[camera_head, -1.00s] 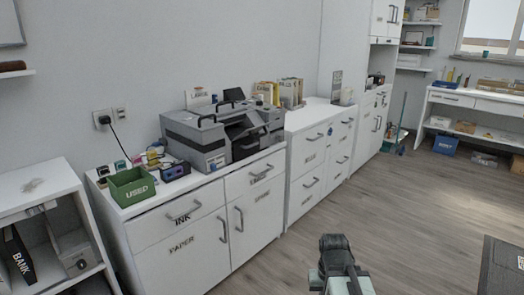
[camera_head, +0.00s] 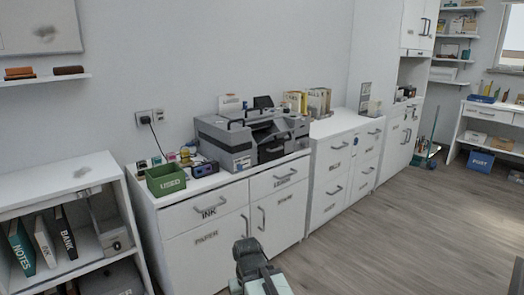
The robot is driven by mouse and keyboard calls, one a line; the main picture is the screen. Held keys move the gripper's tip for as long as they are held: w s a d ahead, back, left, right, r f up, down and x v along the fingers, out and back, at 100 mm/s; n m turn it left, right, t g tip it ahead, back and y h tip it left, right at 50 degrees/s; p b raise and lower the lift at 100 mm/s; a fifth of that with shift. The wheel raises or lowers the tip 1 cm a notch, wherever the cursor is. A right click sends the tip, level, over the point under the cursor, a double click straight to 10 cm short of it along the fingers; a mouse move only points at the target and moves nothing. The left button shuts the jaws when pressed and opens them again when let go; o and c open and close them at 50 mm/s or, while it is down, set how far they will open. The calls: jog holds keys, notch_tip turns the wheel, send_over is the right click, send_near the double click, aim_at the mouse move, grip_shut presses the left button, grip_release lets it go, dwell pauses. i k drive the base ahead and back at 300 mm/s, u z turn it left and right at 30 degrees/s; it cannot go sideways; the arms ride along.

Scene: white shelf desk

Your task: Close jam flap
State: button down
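A grey and black printer (camera_head: 252,137) stands on the white cabinet (camera_head: 208,227) against the wall. A dark raised part, possibly a flap, shows at its top (camera_head: 263,102); I cannot tell for sure which part is the jam flap. My gripper (camera_head: 262,284) is at the bottom middle, low in front of the cabinet and well apart from the printer. Its fingertips are cut off or too unclear to tell whether it is open or shut.
A green USED bin (camera_head: 165,180) and small items stand left of the printer. A white shelf unit (camera_head: 62,177) with binders is at the left. More white drawers (camera_head: 343,162) continue right. The wooden floor (camera_head: 400,235) is clear at the right.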

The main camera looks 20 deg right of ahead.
aim_at(279, 136)
jog(key=u, duration=0.2)
jog(key=i, duration=1)
jog(key=u, duration=0.05)
